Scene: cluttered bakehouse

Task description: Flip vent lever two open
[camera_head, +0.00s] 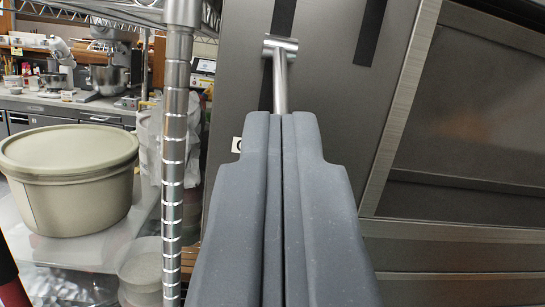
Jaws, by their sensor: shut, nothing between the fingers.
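A metal lever (280,75) with a short crossbar on top stands out from a grey steel panel (335,95), in front of a dark vertical slot (266,92). No number for it can be read, so I cannot tell whether it is lever two. My gripper (281,116) is shut and empty, pointing forward in the middle of the view. Its fingertips overlap the lower end of the lever in the picture and hide where it meets the panel. I cannot tell whether they touch it. A second dark slot (370,30) shows to the right.
A partly hidden white label (237,145) is on the panel's left. A framed oven door or window (470,120) fills the right. A ribbed metal rack post (174,150) stands close on the left. A lidded tub (70,185) sits on the rack shelf. Mixers (110,62) stand behind.

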